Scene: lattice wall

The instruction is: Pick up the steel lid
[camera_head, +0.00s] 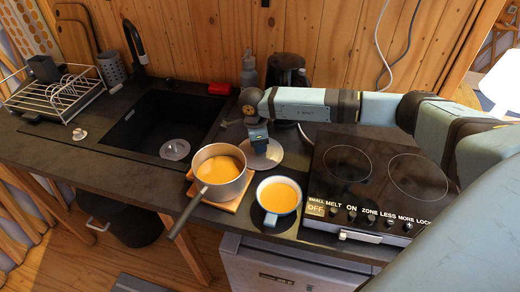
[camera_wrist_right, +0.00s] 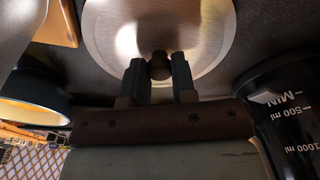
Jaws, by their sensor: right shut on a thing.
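My right gripper (camera_head: 260,146) points down at the lid. Its fingers (camera_wrist_right: 160,72) stand on both sides of the knob and are shut on it. I cannot tell whether the lid touches the counter. My left gripper is not in view.
A pot (camera_head: 220,190) of orange soup stands on a wooden board left of the lid. The hob (camera_head: 370,190) lies right. A dark kettle (camera_head: 285,68) stands behind. The sink (camera_head: 140,118) holds a round disc (camera_head: 174,149).

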